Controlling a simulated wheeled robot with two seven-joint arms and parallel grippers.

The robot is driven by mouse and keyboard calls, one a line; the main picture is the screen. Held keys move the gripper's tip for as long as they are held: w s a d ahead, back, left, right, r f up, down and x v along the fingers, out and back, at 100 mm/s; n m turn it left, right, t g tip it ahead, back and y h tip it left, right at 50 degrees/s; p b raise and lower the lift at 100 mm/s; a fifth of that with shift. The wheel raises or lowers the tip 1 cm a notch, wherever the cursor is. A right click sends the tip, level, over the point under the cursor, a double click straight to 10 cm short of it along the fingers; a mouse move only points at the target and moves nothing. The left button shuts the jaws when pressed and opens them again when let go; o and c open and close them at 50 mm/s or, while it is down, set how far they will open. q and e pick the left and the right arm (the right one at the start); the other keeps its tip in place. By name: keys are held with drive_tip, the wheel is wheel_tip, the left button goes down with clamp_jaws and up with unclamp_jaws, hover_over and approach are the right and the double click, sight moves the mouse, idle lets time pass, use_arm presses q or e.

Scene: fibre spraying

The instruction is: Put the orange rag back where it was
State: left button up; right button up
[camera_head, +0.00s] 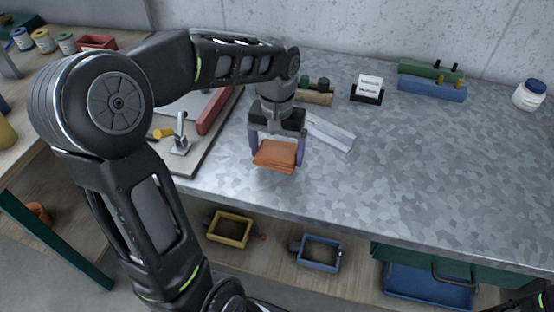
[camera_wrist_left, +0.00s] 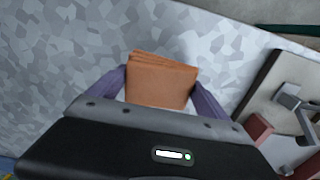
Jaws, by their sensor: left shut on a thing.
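The orange rag (camera_head: 275,155) is a folded, flat stack. My left gripper (camera_head: 276,148) is shut on it, with a purple finger on each side. In the head view the rag is at or just above the grey metal worktop (camera_head: 400,150), near its front edge; I cannot tell whether it touches. The rag also shows in the left wrist view (camera_wrist_left: 160,80), between the two fingers of the left gripper (camera_wrist_left: 158,92). My right gripper is not in view; only a dark bit of an arm shows at the bottom right corner of the head view.
A board with a clamp (camera_head: 180,140) and a red bar (camera_head: 213,110) lies left of the gripper. A pale metal strip (camera_head: 330,133) lies behind the rag. Green and blue blocks (camera_head: 432,88) and a white jar (camera_head: 529,95) stand at the back. The worktop's right side is clear.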

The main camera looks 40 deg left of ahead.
sight(277, 160)
use_arm(q)
wheel_tip(277, 160, down, 3)
drive_tip(key=shift+f, duration=0.2)
drive_tip(key=shift+f, duration=0.1)
drive_tip(key=shift+f, duration=0.15)
drive_tip(key=o, duration=1.1)
drive_tip(key=shift+r, duration=0.2)
drive_tip(key=shift+r, duration=0.5)
wheel_tip(277, 160, up, 11)
drive_tip(key=shift+r, duration=0.1)
